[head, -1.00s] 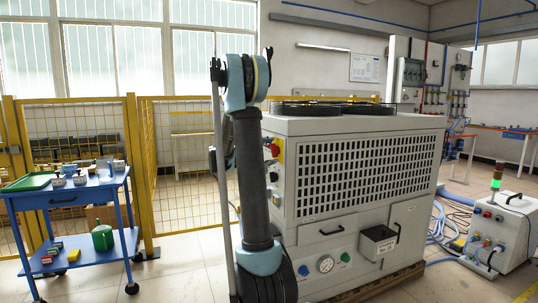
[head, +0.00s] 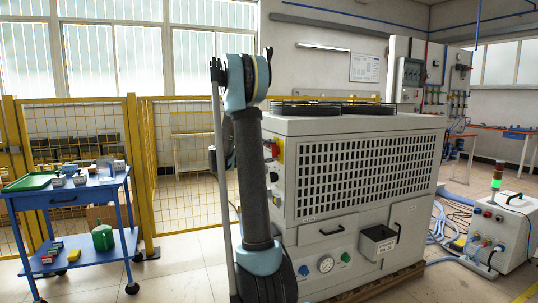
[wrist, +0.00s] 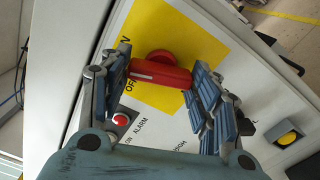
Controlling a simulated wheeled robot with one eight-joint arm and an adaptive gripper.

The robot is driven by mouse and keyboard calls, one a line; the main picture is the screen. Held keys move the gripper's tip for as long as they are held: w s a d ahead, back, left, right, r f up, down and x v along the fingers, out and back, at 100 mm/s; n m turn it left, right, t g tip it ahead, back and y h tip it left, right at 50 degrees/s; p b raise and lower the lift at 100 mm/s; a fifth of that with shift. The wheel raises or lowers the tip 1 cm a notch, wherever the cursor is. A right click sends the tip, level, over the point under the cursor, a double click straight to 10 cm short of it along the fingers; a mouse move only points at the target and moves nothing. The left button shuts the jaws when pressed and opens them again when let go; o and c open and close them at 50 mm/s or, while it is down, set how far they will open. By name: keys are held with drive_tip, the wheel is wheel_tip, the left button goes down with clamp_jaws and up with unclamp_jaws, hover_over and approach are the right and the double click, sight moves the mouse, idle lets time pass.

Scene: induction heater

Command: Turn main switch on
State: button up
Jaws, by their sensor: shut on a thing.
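The main switch (wrist: 160,72) is a red rotary handle on a yellow plate (wrist: 190,35) on a light grey cabinet panel, seen in the wrist view. Its red bar lies across the picture between my fingers, and part of an "OFF" label shows on the left of the plate. My gripper (wrist: 163,78) is shut on the handle, one blue ribbed finger at each end.
Below the switch, a red button (wrist: 121,118) sits by an "ALARM" label. A yellow button (wrist: 287,138) in a black square is at the right. A blue cart (head: 85,198) stands at the left before a yellow mesh fence (head: 190,150).

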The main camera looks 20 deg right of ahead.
drive_tip(key=shift+s+f+m, duration=0.1)
drive_tip(key=shift+s+m, duration=0.05)
drive_tip(key=shift+m, duration=1.75)
drive_tip(key=o, duration=1)
drive_tip(key=shift+o, duration=0.2)
drive_tip(key=shift+a, duration=0.1)
drive_tip(key=shift+a, duration=0.25)
drive_tip(key=a, duration=1.1)
drive_tip(key=shift+a, duration=0.15)
drive_tip(key=shift+s, duration=0.1)
